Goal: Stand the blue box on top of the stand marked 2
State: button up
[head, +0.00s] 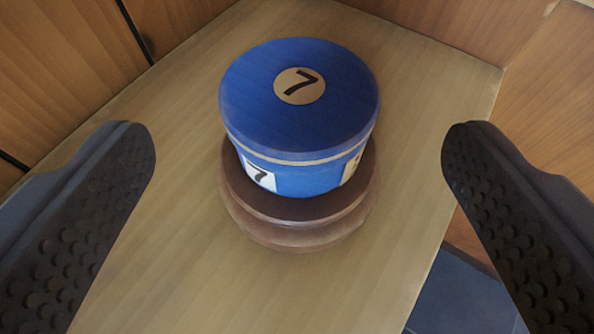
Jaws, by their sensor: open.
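The blue box (248,100) is round, with a lid and a 7 on its top and side. It stands upright on a brown turned wooden stand (290,235), whose own marking I cannot see because the box covers its top. My gripper (300,150) is open, with one dark studded finger at the left and one at the right of the picture. The box shows between the fingers, with clear gaps on both sides, and neither finger touches it. No stand marked 2 shows in this view.
The stand rests on a light wooden surface (180,235) with free room around it. Wooden panels (60,70) rise behind at the left and at the right. The surface ends at the lower right, where a dark tiled floor (460,300) shows below.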

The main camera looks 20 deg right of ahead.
jog(key=v, duration=0.5)
dwell(0.4)
